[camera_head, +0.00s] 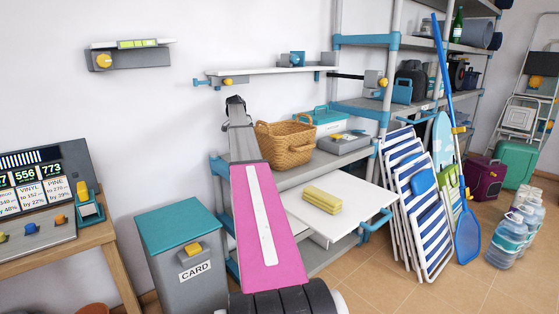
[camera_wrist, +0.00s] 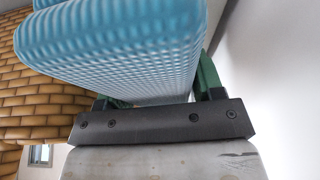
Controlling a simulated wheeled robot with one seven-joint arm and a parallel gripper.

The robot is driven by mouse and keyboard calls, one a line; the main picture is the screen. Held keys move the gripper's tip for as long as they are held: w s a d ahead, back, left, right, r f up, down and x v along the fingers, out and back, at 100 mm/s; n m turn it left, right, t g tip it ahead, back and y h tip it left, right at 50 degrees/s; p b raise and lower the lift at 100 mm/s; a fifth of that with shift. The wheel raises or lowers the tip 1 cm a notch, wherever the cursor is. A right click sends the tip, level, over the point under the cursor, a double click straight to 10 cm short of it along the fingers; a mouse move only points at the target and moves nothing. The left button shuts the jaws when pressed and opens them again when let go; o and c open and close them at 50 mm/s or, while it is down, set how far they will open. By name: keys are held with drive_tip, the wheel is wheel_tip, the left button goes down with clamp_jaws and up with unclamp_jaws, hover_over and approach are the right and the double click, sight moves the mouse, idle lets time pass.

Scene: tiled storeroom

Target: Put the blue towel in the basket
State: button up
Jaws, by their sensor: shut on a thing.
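The blue towel (camera_wrist: 125,50) is a folded, ribbed bundle that fills the upper middle of the wrist view. My gripper (camera_wrist: 155,85) is shut on it, with a green finger showing on its right and part of another at lower left. The woven tan basket (camera_wrist: 35,100) is close at the left of the wrist view, beside and partly behind the towel. In the head view the basket (camera_head: 285,146) stands on a shelf, just right of my raised arm. My gripper's fingers and the towel cannot be made out there.
A teal and white box (camera_head: 325,119) and a grey case (camera_head: 343,143) stand next to the basket. A yellow folded cloth (camera_head: 323,200) lies on the lower white board. A wall shelf (camera_head: 270,71) is above. The CARD bin (camera_head: 187,270) is below left.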

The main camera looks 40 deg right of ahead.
drive_tip(key=shift+w+d+r, duration=0.1)
drive_tip(key=shift+w+d, duration=0.05)
drive_tip(key=shift+d, duration=0.45)
drive_tip(key=shift+w+d, duration=0.15)
drive_tip(key=shift+d, duration=0.45)
drive_tip(key=shift+d+f+m, duration=0.1)
drive_tip(key=shift+f+m, duration=0.2)
drive_tip(key=shift+f, duration=0.05)
wheel_tip(320, 180, down, 9)
drive_tip(key=shift+f, duration=0.1)
drive_tip(key=shift+f, duration=0.15)
drive_tip(key=o, duration=1)
drive_tip(key=shift+c, duration=0.2)
